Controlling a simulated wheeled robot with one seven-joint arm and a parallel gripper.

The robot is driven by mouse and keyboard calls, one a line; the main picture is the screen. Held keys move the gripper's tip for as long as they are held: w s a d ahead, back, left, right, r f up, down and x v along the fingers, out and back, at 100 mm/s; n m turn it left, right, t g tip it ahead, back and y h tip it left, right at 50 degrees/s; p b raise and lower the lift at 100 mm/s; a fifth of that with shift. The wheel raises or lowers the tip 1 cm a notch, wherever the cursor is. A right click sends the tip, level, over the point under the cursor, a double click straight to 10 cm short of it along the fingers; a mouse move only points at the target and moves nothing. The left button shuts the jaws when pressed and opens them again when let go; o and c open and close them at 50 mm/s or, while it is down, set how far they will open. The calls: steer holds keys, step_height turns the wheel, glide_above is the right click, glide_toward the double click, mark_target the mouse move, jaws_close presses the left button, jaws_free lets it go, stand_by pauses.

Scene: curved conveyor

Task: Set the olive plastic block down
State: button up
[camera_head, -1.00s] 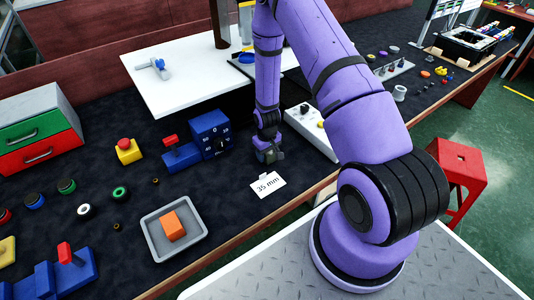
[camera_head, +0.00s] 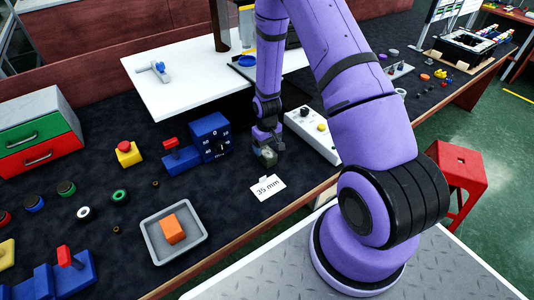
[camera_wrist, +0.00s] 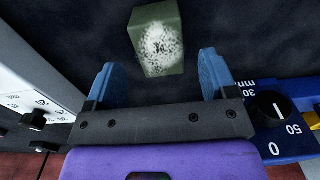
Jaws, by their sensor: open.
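The olive block (camera_head: 267,156) rests on the dark bench top, between the blue dial unit and the white control box, behind the "35 mm" card. In the wrist view the olive block (camera_wrist: 157,38) lies just beyond the fingertips, roughly centred between them, with a pale speckled patch on its face. My gripper (camera_head: 268,145) is just above and behind the block in the head view. In the wrist view my gripper (camera_wrist: 160,75) has its two blue fingers wide apart, with nothing between them.
A blue dial unit (camera_head: 210,134) stands left of the block. A white control box (camera_head: 315,133) stands to its right. The "35 mm" card (camera_head: 268,188) is in front. A grey tray (camera_head: 155,249) holds an orange block (camera_head: 173,229).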

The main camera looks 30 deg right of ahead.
step_height(320, 180, up, 7)
step_height(320, 180, up, 14)
steer(key=f+t, duration=0.1)
glide_above(267, 152)
steer(key=a, duration=0.2)
steer(key=s+a+r+t, duration=0.1)
steer(key=s+r, duration=0.2)
steer(key=r, duration=0.5)
steer(key=s+a+r+t, duration=0.1)
steer(key=s+a+r, duration=0.15)
steer(key=r, duration=0.45)
steer(key=s+a+r+t, duration=0.1)
steer(key=s+r, duration=0.6)
steer(key=s, duration=0.3)
steer(key=s+a+r+t, duration=0.1)
steer(key=s+a+r, duration=0.1)
steer(key=s+r, duration=0.5)
steer(key=s, duration=0.3)
steer(key=shift+s+a, duration=0.2)
steer(key=shift+a, duration=0.1)
steer(key=o, duration=0.4)
steer(key=shift+s, duration=0.25)
